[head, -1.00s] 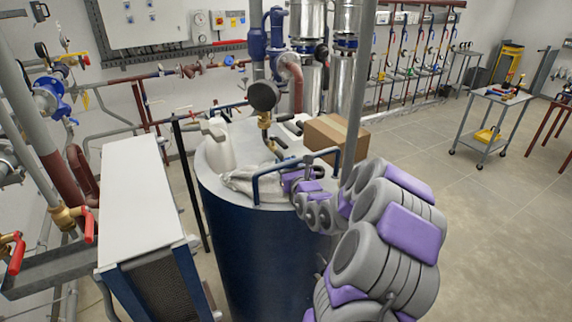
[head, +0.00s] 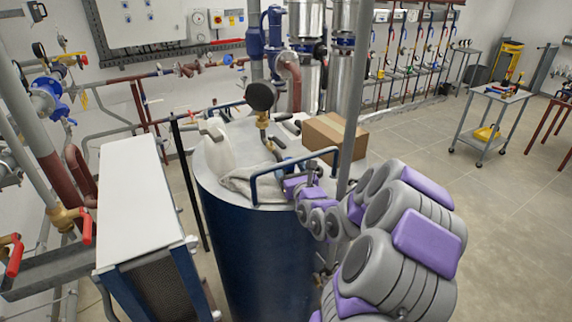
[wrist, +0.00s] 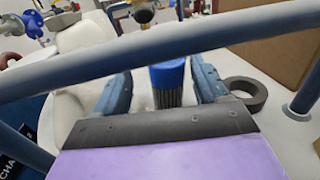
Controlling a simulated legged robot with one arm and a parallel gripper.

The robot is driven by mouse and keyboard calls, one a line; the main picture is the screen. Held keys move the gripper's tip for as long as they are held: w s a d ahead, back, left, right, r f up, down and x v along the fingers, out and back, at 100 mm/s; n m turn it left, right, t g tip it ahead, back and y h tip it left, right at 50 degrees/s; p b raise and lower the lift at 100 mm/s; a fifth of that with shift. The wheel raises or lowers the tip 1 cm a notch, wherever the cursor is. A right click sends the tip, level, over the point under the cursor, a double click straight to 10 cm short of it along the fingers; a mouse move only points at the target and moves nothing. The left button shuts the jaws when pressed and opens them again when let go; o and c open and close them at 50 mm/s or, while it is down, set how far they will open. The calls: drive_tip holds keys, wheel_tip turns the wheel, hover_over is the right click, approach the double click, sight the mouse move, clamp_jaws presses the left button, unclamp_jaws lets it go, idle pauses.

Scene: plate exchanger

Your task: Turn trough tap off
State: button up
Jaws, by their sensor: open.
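Two tap levers with red handles stand at the left edge of the head view, by a grey trough (head: 45,268). One red lever (head: 87,226) sits on a brass valve and hangs down; the other red lever (head: 15,256) is further left, tilted. I cannot tell which is the trough tap or whether either is open. My gripper (wrist: 165,85) is over the blue tank's top, far to the right of these levers. Its blue fingers are apart, with a blue-capped ribbed piece (wrist: 168,75) showing between them; I cannot tell whether they touch it.
A blue rail (wrist: 160,52) crosses close in front of the wrist camera, over my gripper. The tank (head: 250,250) carries a white jug (head: 217,148), a cloth, a gauge (head: 261,96) and a cardboard box (head: 333,137). A white-topped unit (head: 135,200) stands between trough and tank. Open floor lies right.

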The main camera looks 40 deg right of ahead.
sight(289, 169)
drive_tip(key=b+v, duration=0.3)
drive_tip(key=v, duration=0.2)
drive_tip(key=shift+s+f, duration=0.1)
drive_tip(key=shift+s, duration=0.05)
drive_tip(key=shift+s+a+b, duration=0.2)
drive_tip(key=shift+s+b, duration=0.05)
drive_tip(key=shift+b, duration=0.35)
drive_tip(key=s+b, duration=0.1)
drive_tip(key=b, duration=0.4)
drive_tip(key=shift+s+a, duration=0.1)
drive_tip(key=shift+a, duration=0.05)
drive_tip(key=s+b, duration=0.1)
drive_tip(key=b, duration=0.2)
drive_tip(key=shift+a, duration=0.35)
drive_tip(key=shift+c, duration=0.3)
